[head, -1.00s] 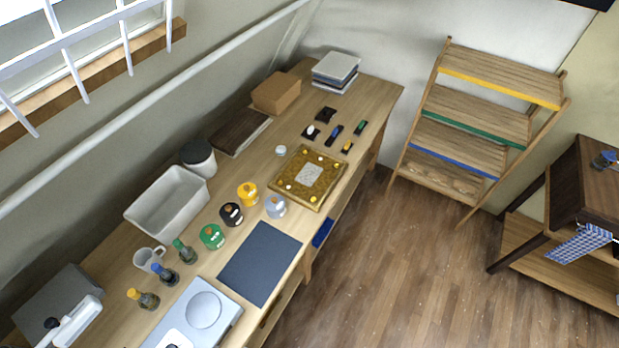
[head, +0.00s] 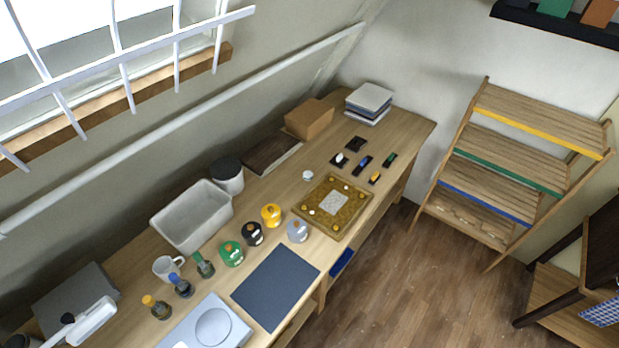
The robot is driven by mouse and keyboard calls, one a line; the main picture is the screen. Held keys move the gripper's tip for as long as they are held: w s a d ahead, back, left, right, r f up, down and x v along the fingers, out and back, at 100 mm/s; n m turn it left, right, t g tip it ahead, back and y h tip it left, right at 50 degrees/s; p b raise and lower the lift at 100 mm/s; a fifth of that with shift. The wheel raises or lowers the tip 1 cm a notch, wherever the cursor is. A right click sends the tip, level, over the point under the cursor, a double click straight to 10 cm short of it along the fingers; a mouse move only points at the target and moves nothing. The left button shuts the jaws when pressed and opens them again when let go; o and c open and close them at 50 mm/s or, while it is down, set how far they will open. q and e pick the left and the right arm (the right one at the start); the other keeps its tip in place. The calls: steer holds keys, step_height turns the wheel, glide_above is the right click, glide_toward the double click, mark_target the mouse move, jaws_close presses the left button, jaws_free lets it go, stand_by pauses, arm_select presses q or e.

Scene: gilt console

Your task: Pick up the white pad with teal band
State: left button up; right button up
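I cannot make out a white pad with a teal band in the head view. A stack of flat white and grey pieces (head: 369,99) lies at the far end of the wooden counter, with no teal band that I can tell. A pale square (head: 334,203) lies in the middle of a gilt board (head: 356,219) on the counter. A small white round thing (head: 308,175) sits beside the board. Neither of my grippers is in view.
The counter (head: 409,131) also holds a cardboard box (head: 309,119), a grey bin (head: 192,225), several lidded jars, bottles, a mug (head: 167,268) and a dark mat (head: 275,288). A slatted rack (head: 526,146) stands at right. Floor between is clear.

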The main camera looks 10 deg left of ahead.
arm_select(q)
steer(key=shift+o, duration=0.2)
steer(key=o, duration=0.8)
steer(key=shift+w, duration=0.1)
